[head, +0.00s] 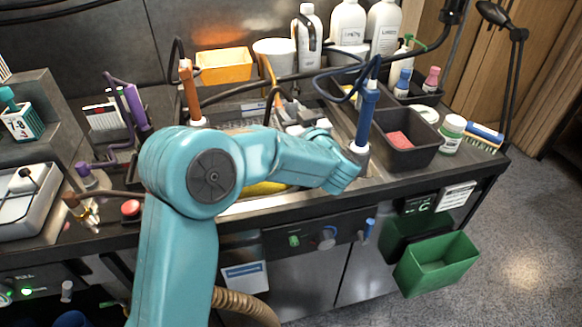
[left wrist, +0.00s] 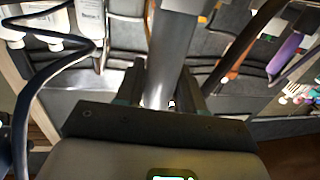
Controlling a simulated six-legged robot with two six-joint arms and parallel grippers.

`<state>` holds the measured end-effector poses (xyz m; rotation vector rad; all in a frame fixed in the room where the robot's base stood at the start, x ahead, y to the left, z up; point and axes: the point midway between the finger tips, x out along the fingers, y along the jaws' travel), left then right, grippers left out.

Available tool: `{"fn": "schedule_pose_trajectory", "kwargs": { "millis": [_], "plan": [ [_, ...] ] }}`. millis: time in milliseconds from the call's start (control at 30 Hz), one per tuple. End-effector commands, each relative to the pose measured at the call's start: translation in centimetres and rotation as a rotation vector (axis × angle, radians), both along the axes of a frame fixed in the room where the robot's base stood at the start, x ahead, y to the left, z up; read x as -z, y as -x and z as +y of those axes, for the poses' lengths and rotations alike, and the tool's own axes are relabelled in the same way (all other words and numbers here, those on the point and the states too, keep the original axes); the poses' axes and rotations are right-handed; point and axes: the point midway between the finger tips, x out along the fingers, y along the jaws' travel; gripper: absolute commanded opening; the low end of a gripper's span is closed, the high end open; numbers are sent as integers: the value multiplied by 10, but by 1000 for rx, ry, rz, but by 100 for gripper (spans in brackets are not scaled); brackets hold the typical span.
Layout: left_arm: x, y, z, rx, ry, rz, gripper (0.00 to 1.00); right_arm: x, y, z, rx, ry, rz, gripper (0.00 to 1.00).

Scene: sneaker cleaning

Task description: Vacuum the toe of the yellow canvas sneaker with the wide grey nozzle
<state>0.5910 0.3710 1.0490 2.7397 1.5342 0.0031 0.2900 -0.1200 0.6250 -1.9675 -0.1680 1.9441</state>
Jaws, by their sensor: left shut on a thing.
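My left gripper (head: 298,114) is mostly hidden behind my teal arm in the head view. In the left wrist view its two fingers (left wrist: 168,88) are shut on a grey tube (left wrist: 172,55), which looks like the body of the wide grey nozzle. A pale, wider piece (left wrist: 186,5) shows at the tube's far end. A yellow strip (head: 266,188) shows just under my arm over the sink area, probably part of the yellow sneaker. The rest of it, including the toe, is hidden, so I cannot tell whether the nozzle touches it. My right gripper is not in view.
A blue wand (head: 367,112) and an orange wand (head: 190,92) stand upright with hoses. A dark bin with a red sponge (head: 399,139), a green-labelled jar (head: 452,133) and a brush (head: 484,137) are at right. White bottles (head: 347,22) stand behind. A grey tray (head: 28,205) is at left.

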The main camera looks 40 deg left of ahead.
Motion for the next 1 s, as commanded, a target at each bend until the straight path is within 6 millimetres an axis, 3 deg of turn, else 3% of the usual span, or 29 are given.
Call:
{"fn": "schedule_pose_trajectory", "kwargs": {
  "millis": [367,1000],
  "plan": [
    [-6,0,0,0,0,-1,0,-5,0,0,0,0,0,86],
    [-89,0,0,0,0,-2,0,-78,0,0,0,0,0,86]
  ]
}}
